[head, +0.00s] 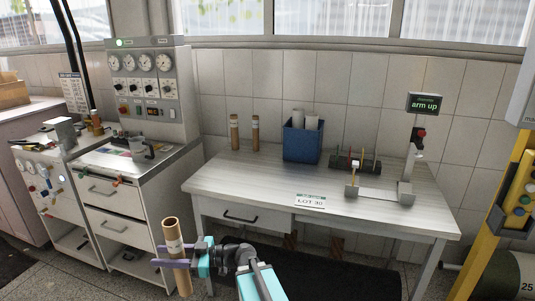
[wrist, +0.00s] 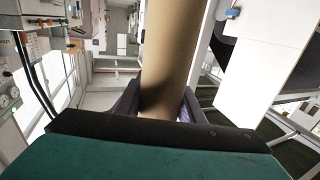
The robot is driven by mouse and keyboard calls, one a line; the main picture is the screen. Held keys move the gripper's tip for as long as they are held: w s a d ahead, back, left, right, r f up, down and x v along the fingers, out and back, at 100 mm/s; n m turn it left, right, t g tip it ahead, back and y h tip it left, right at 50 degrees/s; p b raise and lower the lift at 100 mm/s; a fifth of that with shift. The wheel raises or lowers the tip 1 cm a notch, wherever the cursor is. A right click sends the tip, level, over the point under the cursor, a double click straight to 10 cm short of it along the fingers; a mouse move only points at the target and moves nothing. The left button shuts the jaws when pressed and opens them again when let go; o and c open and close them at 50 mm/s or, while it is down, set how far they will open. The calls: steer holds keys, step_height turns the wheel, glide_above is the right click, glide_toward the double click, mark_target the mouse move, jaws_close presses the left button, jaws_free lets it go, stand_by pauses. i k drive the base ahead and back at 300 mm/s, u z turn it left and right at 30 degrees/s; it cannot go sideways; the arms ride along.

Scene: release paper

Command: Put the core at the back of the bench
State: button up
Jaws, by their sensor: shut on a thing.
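The bench (head: 240,178) has a pale striped top. At its back left stand two more brown tubes, one (head: 234,132) with a pale label and one (head: 255,133) with a greenish top. The back of the bench meets the tiled wall.
A blue bin (head: 303,140) with white rolls stands at the back middle. Right of it are a dark rack (head: 354,163) and a stand (head: 407,185) with an "arm up" display (head: 425,103). A "LOT 30" card (head: 310,201) lies at the front edge. The left front top is clear.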

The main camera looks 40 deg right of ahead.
mark_target(272, 157)
steer(key=u, duration=0.05)
steer(key=i, duration=1)
steer(key=z, duration=0.05)
